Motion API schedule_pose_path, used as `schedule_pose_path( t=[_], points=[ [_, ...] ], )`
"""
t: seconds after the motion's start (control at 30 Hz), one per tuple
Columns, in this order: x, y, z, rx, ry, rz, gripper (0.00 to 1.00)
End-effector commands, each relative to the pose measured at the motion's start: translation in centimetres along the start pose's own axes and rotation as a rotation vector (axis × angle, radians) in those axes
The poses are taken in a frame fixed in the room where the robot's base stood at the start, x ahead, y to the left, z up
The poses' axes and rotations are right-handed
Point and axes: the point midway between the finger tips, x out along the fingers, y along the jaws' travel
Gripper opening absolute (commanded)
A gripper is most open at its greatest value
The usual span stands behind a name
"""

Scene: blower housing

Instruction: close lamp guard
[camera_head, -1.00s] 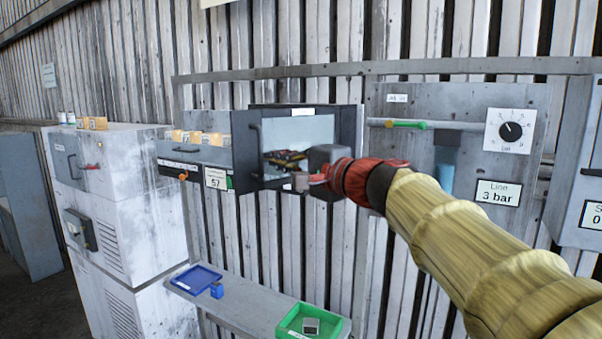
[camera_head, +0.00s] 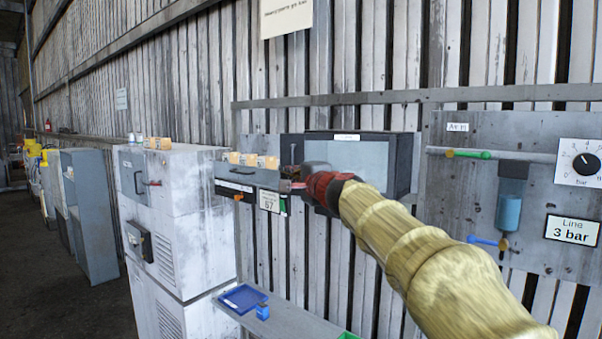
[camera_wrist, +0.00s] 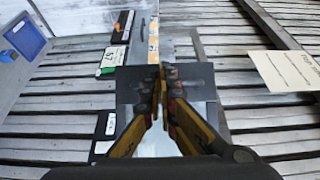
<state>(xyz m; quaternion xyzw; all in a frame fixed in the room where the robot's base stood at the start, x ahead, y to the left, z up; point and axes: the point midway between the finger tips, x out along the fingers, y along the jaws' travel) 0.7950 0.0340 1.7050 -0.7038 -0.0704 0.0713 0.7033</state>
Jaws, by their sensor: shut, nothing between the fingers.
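A dark-framed box (camera_head: 404,165) with a pale front area (camera_head: 358,154) hangs on the wall; I take it to be the lamp housing with its guard, though no readable label confirms this. A dark upright panel (camera_head: 291,148) with a handle stands at its left side. My gripper (camera_head: 297,185) is in front of the box's lower left part, its fingers shut and empty. In the wrist view the shut fingertips (camera_wrist: 161,74) overlap a dark panel (camera_wrist: 195,75). Whether they touch it, I cannot tell. My arm hides the box's lower part.
A grey unit with a "57" card (camera_head: 270,201) is left of the box. A shelf (camera_head: 290,323) below carries a blue tray (camera_head: 242,298) and a small blue block (camera_head: 263,312). A valve panel (camera_head: 470,200) is to the right; a white cabinet (camera_head: 180,220) stands left.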

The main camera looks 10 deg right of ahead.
Motion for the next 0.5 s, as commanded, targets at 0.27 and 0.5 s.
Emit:
schedule_pose_path(
  t=[0.27,0.5],
  points=[
    [4.0,-0.5,-1.5,-0.002,0.138,0.001,0.0],
    [6.9,-0.4,-3.2,0.0,0.255,0.003,0.0]
  ],
)
